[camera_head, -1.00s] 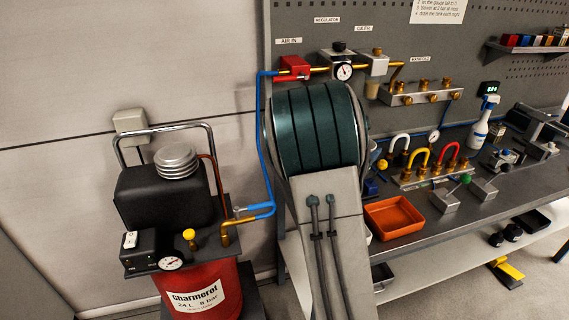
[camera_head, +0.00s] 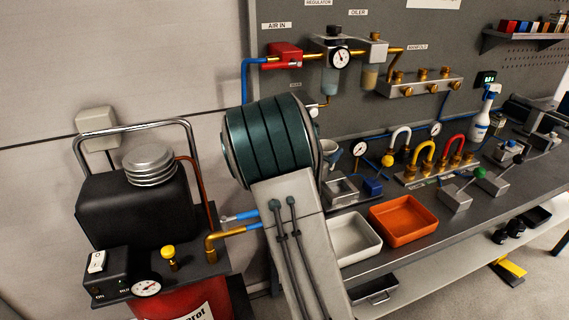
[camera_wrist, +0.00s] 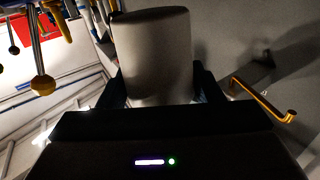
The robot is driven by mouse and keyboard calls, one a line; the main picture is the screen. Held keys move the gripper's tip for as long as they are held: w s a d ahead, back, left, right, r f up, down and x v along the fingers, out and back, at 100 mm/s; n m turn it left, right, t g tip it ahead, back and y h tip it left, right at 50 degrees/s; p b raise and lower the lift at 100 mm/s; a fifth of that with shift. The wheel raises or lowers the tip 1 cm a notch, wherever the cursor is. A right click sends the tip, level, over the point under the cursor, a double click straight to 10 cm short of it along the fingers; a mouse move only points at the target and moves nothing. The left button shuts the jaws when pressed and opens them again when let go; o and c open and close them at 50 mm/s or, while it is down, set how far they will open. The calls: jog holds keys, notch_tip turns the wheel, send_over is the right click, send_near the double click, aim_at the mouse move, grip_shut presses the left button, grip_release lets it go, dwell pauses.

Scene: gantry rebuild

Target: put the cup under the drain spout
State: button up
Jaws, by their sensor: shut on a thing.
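The cup (camera_wrist: 152,60) is a plain pale grey cylinder in the wrist view. My gripper (camera_wrist: 157,80) is shut on it, with a dark finger on each side. In the head view my arm hides most of the gripper. A pale rounded edge (camera_head: 331,153) shows just right of my arm there, and I cannot tell for sure that it is the cup. A small brass fitting (camera_head: 319,104), which looks like the drain spout, hangs below the clear regulator bowl (camera_head: 330,80), just right of my arm's top. The gap between cup and spout cannot be judged.
An orange tray (camera_head: 403,221) and a white tray (camera_head: 353,241) lie at the bench's front edge. A gauge (camera_head: 360,148) and coloured hose loops (camera_head: 424,152) stand right of my arm. The compressor (camera_head: 140,205) with its handle stands at left. A brass pipe (camera_wrist: 265,100) shows in the wrist view.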

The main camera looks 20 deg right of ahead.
jog(key=w+a+p, duration=0.3)
jog(key=w+a, duration=0.6)
jog(key=shift+s+f, duration=0.2)
jog(key=shift+f, duration=3.3)
jog(key=shift+f, duration=0.2)
jog(key=o, duration=1)
jog(key=shift+c, duration=0.2)
